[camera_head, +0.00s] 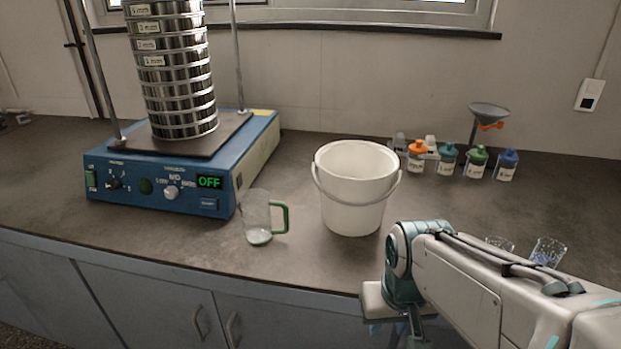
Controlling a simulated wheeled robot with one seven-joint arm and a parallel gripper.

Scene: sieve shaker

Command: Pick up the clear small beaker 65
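Two small clear beakers stand on the counter at the right, behind my arm. One beaker (548,251) shows its upper part, with bluish marks on it. The other beaker (499,242) shows only its rim. I cannot read a number on either, so I cannot tell which is beaker 65. A larger clear beaker with a green handle (257,217) stands left of the bucket, with a little pale material at its bottom. My gripper (388,328) is low at the counter's front edge, left of the small beakers and apart from them. Its fingers are mostly hidden.
A white bucket (352,190) stands mid-counter. A blue sieve shaker (160,187) reading OFF carries a sieve stack (175,75) at the left. Several colour-capped bottles (447,163) and a funnel on a stand (489,112) are at the back right. The front centre counter is clear.

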